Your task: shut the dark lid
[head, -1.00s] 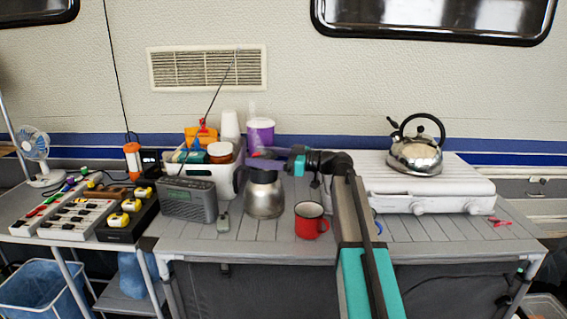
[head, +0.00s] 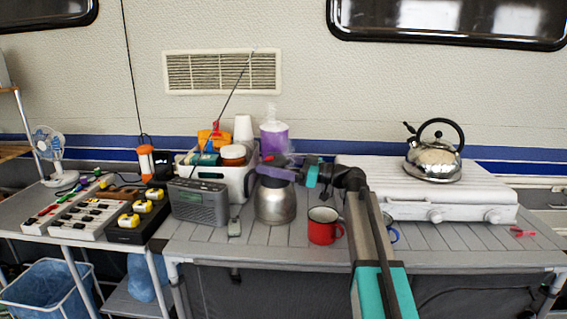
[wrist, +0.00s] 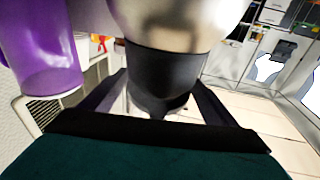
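A rounded metal pot (head: 275,206) stands on the slatted table; its body also shows upside down at the top of the wrist view (wrist: 180,18). Its dark lid (wrist: 160,75) shows as a dark cylindrical part between my fingers in the wrist view. In the head view the top of the pot is partly hidden by my gripper (head: 276,172), so I cannot tell how far the lid is tilted. In the wrist view my gripper's fingers (wrist: 158,85) are apart, one on each side of the dark part, with narrow gaps showing.
A red mug (head: 322,226) stands close right of the pot. A grey radio (head: 198,203) is at its left, and a white bin (head: 236,182) and a purple container (head: 274,139) are behind. A kettle (head: 433,160) sits on the white stove (head: 400,190) at right.

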